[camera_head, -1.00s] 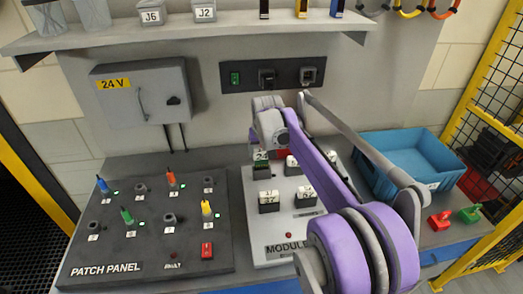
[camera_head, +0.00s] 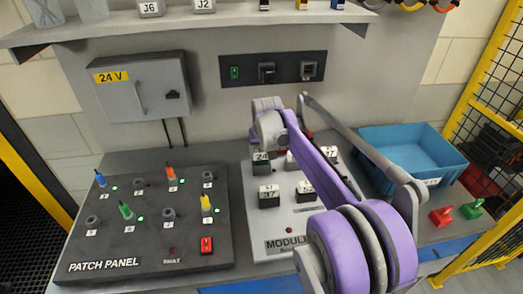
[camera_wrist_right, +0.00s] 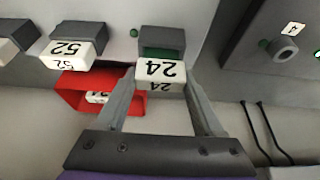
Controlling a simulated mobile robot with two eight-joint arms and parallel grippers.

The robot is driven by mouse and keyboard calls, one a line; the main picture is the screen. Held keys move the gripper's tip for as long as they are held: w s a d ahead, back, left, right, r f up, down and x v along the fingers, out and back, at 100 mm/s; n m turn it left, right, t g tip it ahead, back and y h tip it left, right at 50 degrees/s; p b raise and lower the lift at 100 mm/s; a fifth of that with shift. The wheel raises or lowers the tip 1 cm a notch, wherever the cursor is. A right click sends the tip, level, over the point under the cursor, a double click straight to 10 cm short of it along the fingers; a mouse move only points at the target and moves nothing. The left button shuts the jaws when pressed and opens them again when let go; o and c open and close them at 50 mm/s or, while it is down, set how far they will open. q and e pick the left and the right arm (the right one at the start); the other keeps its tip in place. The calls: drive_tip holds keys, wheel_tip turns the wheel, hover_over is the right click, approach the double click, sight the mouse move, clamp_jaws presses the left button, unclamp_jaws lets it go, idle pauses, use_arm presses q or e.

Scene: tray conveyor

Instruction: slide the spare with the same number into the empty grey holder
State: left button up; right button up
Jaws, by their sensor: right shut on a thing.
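My right gripper (camera_wrist_right: 161,84) is shut on a white-faced module marked 24 (camera_wrist_right: 160,72), held by its sides. Directly beyond it in the wrist view is a dark grey holder (camera_wrist_right: 162,38) with a green part in its front. I cannot tell how deep the module sits in it. In the head view the 24 block (camera_head: 261,157) shows at the back left of the light grey module board (camera_head: 255,238), under my right gripper (camera_head: 264,147). A module marked 52 (camera_wrist_right: 73,50) sits in the neighbouring holder. My left gripper is out of view.
A red tray (camera_wrist_right: 73,92) with a labelled piece inside lies behind the board. The dark patch panel (camera_head: 140,250) with coloured plugs is at left. A blue bin (camera_head: 375,178) and red (camera_head: 441,216) and green (camera_head: 473,209) pieces are at right. A shelf (camera_head: 235,27) hangs above.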

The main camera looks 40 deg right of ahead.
drive_tip(key=shift+f+b, duration=0.55)
drive_tip(key=shift+f, duration=0.55)
drive_tip(key=o, duration=1.4)
drive_tip(key=v, duration=1.1)
drive_tip(key=shift+p, duration=0.3)
drive_tip(key=shift+f, duration=0.15)
